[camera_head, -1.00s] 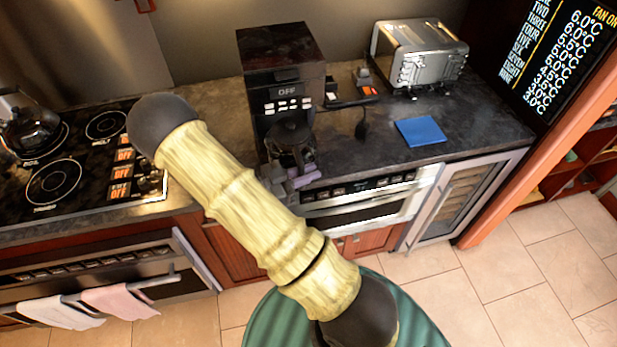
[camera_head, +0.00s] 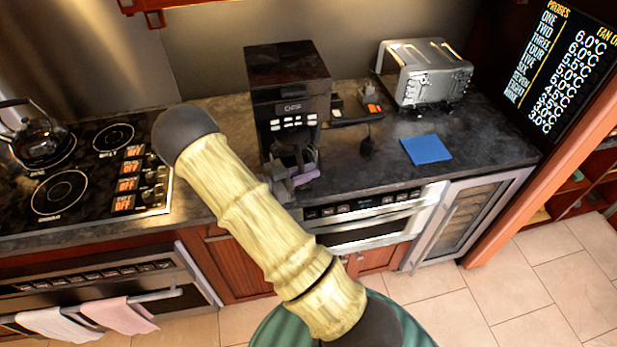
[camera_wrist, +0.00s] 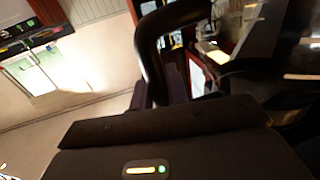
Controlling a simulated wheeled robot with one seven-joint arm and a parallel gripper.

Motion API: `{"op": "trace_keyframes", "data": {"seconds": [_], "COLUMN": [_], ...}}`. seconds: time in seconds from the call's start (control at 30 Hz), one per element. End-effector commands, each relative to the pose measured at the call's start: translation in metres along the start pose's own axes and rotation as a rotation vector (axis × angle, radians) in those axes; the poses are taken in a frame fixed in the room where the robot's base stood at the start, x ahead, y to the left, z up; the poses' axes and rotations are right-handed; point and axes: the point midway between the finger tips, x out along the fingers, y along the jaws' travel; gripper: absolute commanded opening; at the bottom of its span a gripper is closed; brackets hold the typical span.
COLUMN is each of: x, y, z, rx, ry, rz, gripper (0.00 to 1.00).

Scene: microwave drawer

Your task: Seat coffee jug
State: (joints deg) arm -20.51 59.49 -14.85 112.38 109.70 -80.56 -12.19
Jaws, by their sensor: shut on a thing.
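The black coffee machine (camera_head: 290,88) stands on the dark counter, its display reading OFF. The dark coffee jug (camera_head: 291,154) is at the machine's lower front opening, under the row of white buttons. My gripper (camera_head: 298,176) is at the jug's front and shut on its handle. The wrist view shows the black curved handle (camera_wrist: 148,55) close up, above my gripper's dark body. My arm and gripper hide part of the jug and the machine's base. I cannot tell whether the jug rests fully on the base.
A metal toaster (camera_head: 428,75) and a blue pad (camera_head: 426,150) lie to the right on the counter. A stove with a kettle (camera_head: 38,135) is at the left. Small items (camera_head: 352,108) sit just right of the machine. Below the counter is an oven front (camera_head: 365,230).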

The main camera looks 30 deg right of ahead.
Motion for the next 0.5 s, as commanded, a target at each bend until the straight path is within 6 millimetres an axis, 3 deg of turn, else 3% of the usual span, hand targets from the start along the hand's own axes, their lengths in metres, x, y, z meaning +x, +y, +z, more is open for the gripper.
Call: {"op": "trace_keyframes", "data": {"seconds": [0.5], "x": [0.006], "y": [-0.033], "z": [0.0], "rx": [0.004], "ry": [0.002], "rz": [-0.001], "gripper": [0.0]}}
